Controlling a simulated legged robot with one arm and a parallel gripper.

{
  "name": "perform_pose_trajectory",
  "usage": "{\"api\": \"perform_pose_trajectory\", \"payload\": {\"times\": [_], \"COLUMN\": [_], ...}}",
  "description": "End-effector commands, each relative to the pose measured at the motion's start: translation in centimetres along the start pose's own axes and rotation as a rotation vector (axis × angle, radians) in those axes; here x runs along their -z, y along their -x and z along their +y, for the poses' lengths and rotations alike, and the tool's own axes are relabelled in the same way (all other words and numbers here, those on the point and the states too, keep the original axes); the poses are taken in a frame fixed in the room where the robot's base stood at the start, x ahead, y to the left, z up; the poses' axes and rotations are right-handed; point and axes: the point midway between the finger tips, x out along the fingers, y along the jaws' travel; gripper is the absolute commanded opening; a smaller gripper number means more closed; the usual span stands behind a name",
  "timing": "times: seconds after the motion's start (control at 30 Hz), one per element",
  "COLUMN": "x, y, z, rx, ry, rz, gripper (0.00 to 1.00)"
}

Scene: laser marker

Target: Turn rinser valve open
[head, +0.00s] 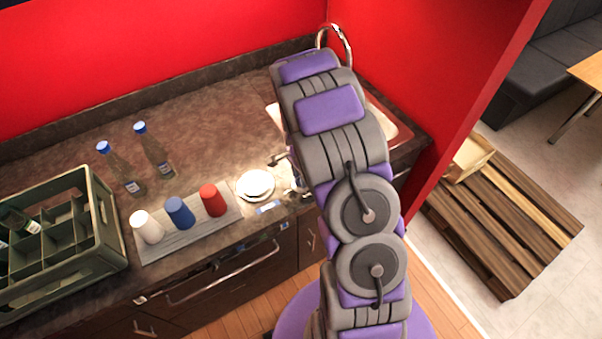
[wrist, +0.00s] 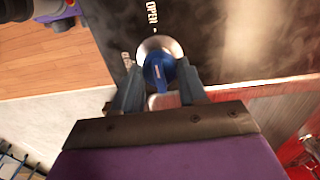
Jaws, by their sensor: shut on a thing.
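In the wrist view, a blue valve knob (wrist: 157,70) sits on a round silver base on a dark surface. The word OPEN is printed above it in white, with a small mark near the knob. My gripper (wrist: 160,78) has a finger on each side of the knob and is shut on it. In the head view my arm hides the gripper and the valve. A round white and metal piece (head: 256,184), which may be the rinser, lies on the counter left of my arm.
A brown counter (head: 215,115) carries a green bottle crate (head: 112,250), two blue-capped bottles (head: 120,170) (head: 154,150), and white (head: 147,227), blue (head: 179,212) and red (head: 212,199) cups on a grey mat. A sink (head: 385,125) is partly behind my arm. Wooden pallets (head: 500,230) lie on the floor at right.

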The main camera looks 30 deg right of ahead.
Motion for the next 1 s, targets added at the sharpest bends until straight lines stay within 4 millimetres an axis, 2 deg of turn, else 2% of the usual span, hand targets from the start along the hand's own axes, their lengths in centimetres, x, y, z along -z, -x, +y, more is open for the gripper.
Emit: {"api": "perform_pose_trajectory", "payload": {"times": [0.6,0.63,0.9,1.0], "x": [-0.05,-0.06,-0.04,-0.04], "y": [-0.08,-0.08,0.01,0.02], "z": [-0.01,-0.01,0.06,0.07], "rx": [0.0,0.0,0.001,0.001], "ry": [-0.044,-0.044,-0.043,-0.042], "rz": [-0.001,-0.001,-0.001,0.0], "gripper": [0.11,0.43,0.67,0.67]}}
